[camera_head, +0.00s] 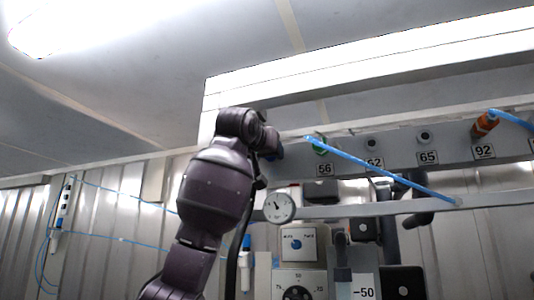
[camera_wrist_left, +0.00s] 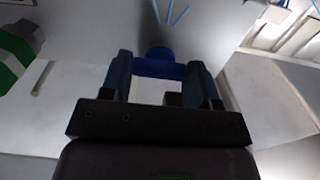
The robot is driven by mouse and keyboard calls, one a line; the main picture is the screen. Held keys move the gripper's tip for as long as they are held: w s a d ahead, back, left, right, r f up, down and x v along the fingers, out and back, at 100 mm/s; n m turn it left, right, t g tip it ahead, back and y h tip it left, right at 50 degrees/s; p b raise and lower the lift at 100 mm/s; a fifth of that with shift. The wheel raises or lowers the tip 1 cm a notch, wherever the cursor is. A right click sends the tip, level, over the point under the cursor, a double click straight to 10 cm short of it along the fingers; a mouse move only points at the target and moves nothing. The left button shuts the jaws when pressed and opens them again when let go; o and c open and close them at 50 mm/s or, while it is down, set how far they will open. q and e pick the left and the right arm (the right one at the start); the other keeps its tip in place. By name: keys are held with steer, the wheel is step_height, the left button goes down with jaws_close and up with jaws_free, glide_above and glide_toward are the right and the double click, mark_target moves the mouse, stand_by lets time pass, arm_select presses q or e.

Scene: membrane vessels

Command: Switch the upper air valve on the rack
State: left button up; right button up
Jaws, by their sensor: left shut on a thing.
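My left arm reaches up to the left end of the grey rack bar (camera_head: 400,146) in the head view. My left gripper (camera_head: 272,148) is at that end, to the left of label 56, and its fingertips are mostly hidden there. In the left wrist view, my left gripper (camera_wrist_left: 160,76) is shut on a blue valve handle (camera_wrist_left: 159,54), which sits between the two fingers. The valve's body and the angle of its handle are hard to make out. My right gripper is in neither view.
An orange fitting (camera_head: 485,124) is farther right. A round gauge (camera_head: 279,207) and a control box (camera_head: 299,244) are below. The ceiling area above is open.

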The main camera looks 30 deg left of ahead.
arm_select(q)
steer(key=o, duration=0.9)
steer(key=shift+b+v, duration=1.65)
steer(key=shift+v, duration=3.85)
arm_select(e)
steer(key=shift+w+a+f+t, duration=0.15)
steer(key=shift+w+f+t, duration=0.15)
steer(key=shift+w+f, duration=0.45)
arm_select(q)
steer(key=shift+d, duration=0.1)
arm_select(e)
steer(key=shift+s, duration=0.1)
